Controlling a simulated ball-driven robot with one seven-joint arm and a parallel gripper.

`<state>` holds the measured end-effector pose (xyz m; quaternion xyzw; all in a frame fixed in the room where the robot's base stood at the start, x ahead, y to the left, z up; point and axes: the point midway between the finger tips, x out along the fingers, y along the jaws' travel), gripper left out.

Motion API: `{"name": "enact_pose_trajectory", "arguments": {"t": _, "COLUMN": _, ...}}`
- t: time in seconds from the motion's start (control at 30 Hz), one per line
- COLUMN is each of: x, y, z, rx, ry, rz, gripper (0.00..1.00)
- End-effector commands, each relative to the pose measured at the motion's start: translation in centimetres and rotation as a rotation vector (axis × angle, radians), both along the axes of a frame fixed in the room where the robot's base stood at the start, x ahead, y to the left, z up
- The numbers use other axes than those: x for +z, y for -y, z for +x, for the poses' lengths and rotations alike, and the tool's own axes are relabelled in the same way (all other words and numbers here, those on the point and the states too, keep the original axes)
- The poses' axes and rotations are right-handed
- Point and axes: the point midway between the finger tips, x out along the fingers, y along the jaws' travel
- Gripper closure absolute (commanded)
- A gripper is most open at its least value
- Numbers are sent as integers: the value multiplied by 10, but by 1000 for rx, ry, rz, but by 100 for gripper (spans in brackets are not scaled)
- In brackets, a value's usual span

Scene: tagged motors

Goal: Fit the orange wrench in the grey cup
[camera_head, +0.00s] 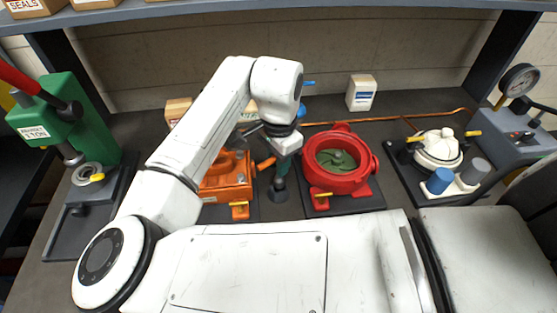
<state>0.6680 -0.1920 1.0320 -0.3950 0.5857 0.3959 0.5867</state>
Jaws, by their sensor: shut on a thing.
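My gripper (282,158) is at the middle of the bench, between the orange motor and the red housing, with its tip partly hidden by my own arm. It is shut. A short orange bar (265,163) shows at its left; this looks like part of the orange wrench, but its full shape and the grip on it are hidden. A grey cylinder (481,169), which looks like the grey cup, stands upright at the right on a pale base beside a blue cylinder (439,180). The gripper is well to the left of it.
An orange motor (226,181) and a red round housing (341,164) flank my gripper. A white-topped unit (438,148) and a gauge box (517,130) stand right. A green press (70,120) stands left. A small carton (361,93) is behind. A shelf crosses the top.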

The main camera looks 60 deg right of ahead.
Motion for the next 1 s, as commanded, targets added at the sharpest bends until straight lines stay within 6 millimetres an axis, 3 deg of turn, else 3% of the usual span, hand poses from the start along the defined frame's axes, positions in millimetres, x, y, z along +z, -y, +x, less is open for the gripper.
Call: {"name": "enact_pose_trajectory", "arguments": {"t": 1.0, "x": -9, "y": -1, "z": 0, "rx": 0, "ry": 0, "rz": 0, "gripper": 100}}
